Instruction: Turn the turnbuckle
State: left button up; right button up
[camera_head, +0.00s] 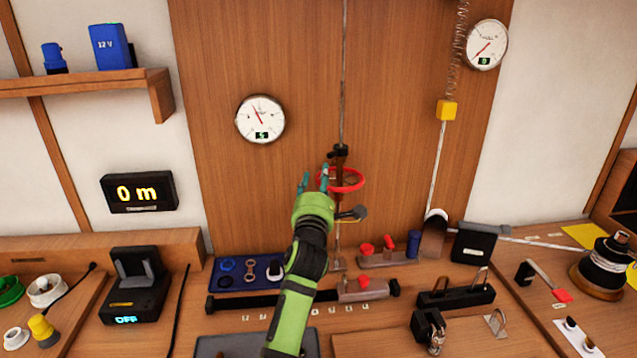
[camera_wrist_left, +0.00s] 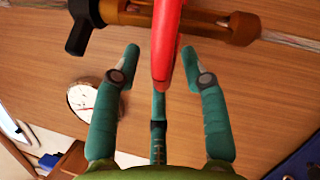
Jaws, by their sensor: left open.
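The turnbuckle (camera_head: 340,160) is a brown body with a black upper end, set in line with the vertical cable in front of the wooden panel. A red ring (camera_head: 355,187) encircles it. In the left wrist view the turnbuckle (camera_wrist_left: 225,28) crosses the top, and the red ring (camera_wrist_left: 165,50) reaches down between the fingers. My left gripper (camera_head: 318,178), with teal fingers, is open at the left side of the ring. It also shows in the wrist view (camera_wrist_left: 163,72), with gaps between the ring and both side fingers. My right gripper is in neither view.
A round gauge (camera_head: 260,119) hangs left of the cable. A grey knob-like part (camera_head: 353,213) sits just below the ring. Red-knobbed blocks (camera_head: 388,255) and a blue tray (camera_head: 248,274) are on the bench below. A yellow block (camera_head: 446,110) hangs from a spring at right.

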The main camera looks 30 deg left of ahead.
pick_arm(q)
grip_shut()
jog(key=shift+r, duration=0.15)
